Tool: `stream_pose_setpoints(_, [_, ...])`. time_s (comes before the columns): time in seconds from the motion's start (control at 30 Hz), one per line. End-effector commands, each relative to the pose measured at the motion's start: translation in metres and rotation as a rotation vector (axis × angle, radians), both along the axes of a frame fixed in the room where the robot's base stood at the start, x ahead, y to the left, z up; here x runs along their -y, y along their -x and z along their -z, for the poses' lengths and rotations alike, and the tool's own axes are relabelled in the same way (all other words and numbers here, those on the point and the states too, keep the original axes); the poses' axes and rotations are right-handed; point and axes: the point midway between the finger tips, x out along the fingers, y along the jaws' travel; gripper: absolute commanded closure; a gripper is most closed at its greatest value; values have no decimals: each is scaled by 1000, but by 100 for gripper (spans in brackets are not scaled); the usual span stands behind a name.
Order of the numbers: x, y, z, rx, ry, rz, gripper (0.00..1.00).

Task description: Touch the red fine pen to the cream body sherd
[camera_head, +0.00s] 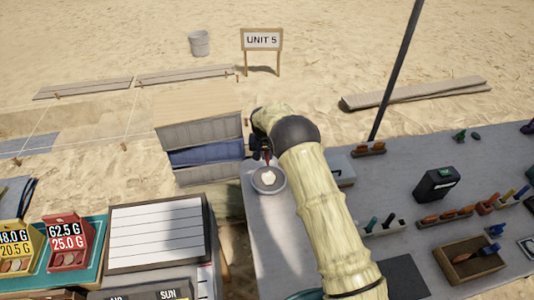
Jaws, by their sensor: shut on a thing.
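The cream body sherd (267,177) lies in a round grey dish (256,186) near the left edge of the grey table. My gripper (263,151) is above the far side of the dish, partly hidden by my own arm. It is shut on a thin dark-red thing, which looks like the red fine pen (267,158), pointing down towards the sherd. Whether the pen's tip touches the sherd is too small to tell.
Pens and tools stand in racks (386,228) to the right on the table, with a black box (436,185) and a wooden tray (470,263). A lined white board (157,234) and price-like signs (66,244) are at the lower left.

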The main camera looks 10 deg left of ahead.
Motion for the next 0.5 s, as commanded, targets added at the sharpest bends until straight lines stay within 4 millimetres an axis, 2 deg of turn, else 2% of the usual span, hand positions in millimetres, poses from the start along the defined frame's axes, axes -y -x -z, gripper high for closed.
stream_pose_setpoints(0.1, [0, 0, 12, 0, 0, 0, 100])
stream_pose_setpoints(0.5, [1, 0, 42, -1, 0, 1, 100])
